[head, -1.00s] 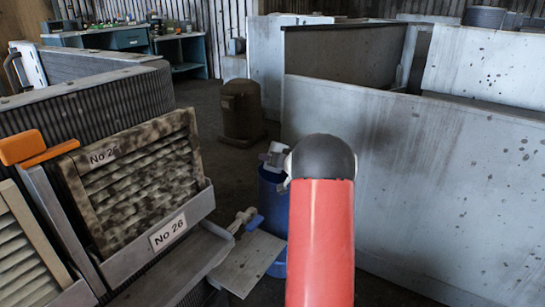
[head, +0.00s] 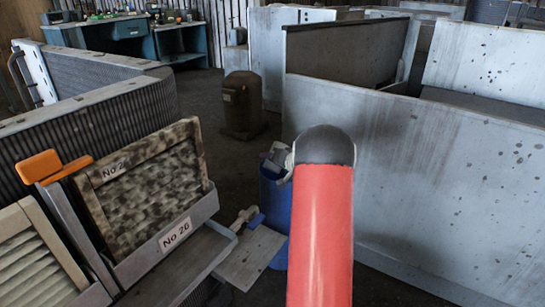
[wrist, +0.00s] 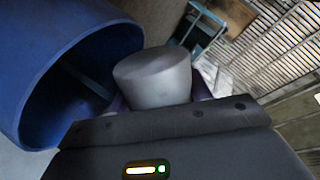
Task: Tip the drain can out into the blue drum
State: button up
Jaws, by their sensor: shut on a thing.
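The blue drum (head: 274,203) stands on the floor in the middle of the head view, partly behind my red arm. In the wrist view its open mouth and side (wrist: 40,100) fill the left. The drain can (wrist: 153,80), a pale grey round vessel, is between the jaws of my gripper (wrist: 158,102), which is shut on it. The can is beside the drum's rim in that view. Its contents cannot be seen. In the head view my gripper (head: 278,157) is small and mostly hidden by the arm, over the drum's top.
A framed filter panel (head: 145,190) labelled No 26 stands in a rack at left, with an orange handle (head: 42,167). A small board (head: 250,257) juts out near the drum. Pale metal walls (head: 410,190) close off the right. A brown canister (head: 243,105) stands behind.

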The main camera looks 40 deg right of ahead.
jog(key=shift+s+a+m+g+y+p, duration=0.2)
jog(key=shift+m+y+p, duration=0.25)
jog(key=shift+p, duration=0.9)
jog(key=shift+w+a+m+g+y+p, duration=0.1)
jog(key=shift+m+g+y+p, duration=0.35)
jog(key=shift+p, duration=0.9)
jog(key=shift+d+f+m, duration=0.1)
jog(key=shift+m, duration=0.5)
jog(key=shift+m+y, duration=0.3)
jog(key=shift+y, duration=0.2)
jog(key=shift+d+r+m+g+y, duration=0.2)
jog(key=shift+r+m+g+y, duration=0.35)
jog(key=shift+r+m+y, duration=0.55)
jog(key=shift+f, duration=0.1)
